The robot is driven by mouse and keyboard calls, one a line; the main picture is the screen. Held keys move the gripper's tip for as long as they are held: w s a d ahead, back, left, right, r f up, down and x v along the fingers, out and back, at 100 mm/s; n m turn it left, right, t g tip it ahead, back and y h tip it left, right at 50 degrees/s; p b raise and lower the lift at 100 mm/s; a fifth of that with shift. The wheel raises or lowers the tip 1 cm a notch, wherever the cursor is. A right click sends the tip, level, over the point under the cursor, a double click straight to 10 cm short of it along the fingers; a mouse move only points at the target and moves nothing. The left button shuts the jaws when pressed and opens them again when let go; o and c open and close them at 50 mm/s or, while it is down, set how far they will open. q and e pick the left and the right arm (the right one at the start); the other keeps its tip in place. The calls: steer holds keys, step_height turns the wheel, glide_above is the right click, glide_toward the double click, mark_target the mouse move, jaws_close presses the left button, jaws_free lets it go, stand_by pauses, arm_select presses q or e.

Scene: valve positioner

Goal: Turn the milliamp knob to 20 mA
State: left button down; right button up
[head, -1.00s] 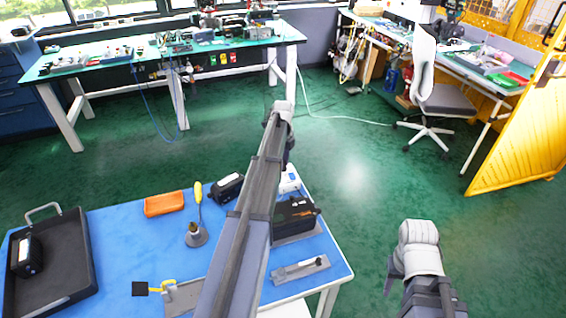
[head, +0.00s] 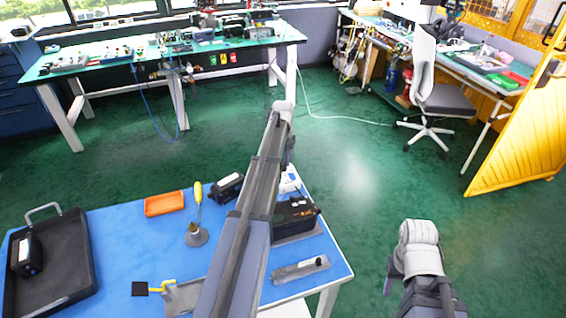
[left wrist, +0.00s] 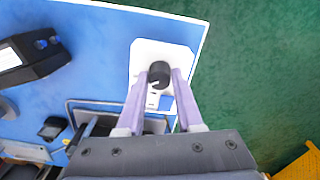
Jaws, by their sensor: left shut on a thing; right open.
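A white device (head: 289,181) stands near the right edge of the blue table, partly covered by my left arm. In the left wrist view the white device (left wrist: 146,53) bears a round black knob (left wrist: 159,71) with a pale mark at its lower side. My left gripper (left wrist: 160,76) has its two pale purple fingers on either side of the knob and is shut on it. The scale markings are too small to read. In the head view my arm hides the left gripper.
A black box (head: 295,212) and a grey plate with a small fitting (head: 300,269) lie close by on the blue table (head: 140,240). An orange tray (head: 164,204), a yellow-handled tool (head: 197,195) and a black tray (head: 75,262) are further left. Open green floor lies right.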

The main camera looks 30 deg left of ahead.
mark_target(283, 163)
arm_select(q)
steer(key=c, duration=0.6)
jaws_free()
steer(key=shift+o, duration=0.2)
step_height(283, 163, up, 8)
steer(key=p, duration=0.8)
steer(key=shift+f, duration=0.1)
